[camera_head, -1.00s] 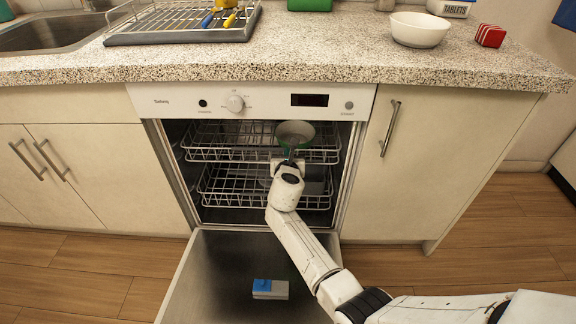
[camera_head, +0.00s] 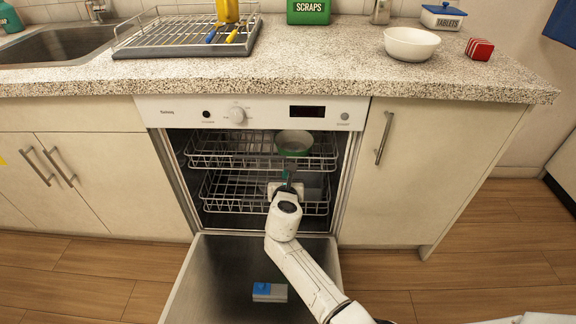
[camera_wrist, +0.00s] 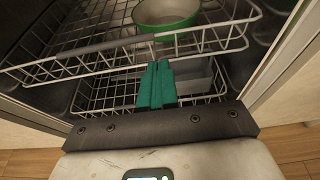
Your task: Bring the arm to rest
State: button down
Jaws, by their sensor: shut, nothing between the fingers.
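My gripper (camera_head: 287,180) is at the open front of the dishwasher (camera_head: 250,113), with the arm reaching up over the lowered door. In the wrist view its teal fingers (camera_wrist: 157,86) are shut together with nothing between them. They point toward the racks, and I cannot tell whether they touch anything. A green and white bowl (camera_head: 294,142) sits in the upper rack, above the fingertips; it also shows in the wrist view (camera_wrist: 166,14).
The dishwasher door (camera_head: 215,280) lies open with a blue and white box (camera_head: 269,292) on it. The upper rack (camera_head: 225,150) and lower rack (camera_head: 230,192) are inside. A grey item (camera_wrist: 195,82) shows in the lower rack. Open floor (camera_head: 480,250) lies to the right.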

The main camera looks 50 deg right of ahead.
jog(key=p+v, duration=0.1)
jog(key=v, duration=0.5)
jog(key=shift+p, duration=0.3)
jog(key=shift+s+a, duration=0.15)
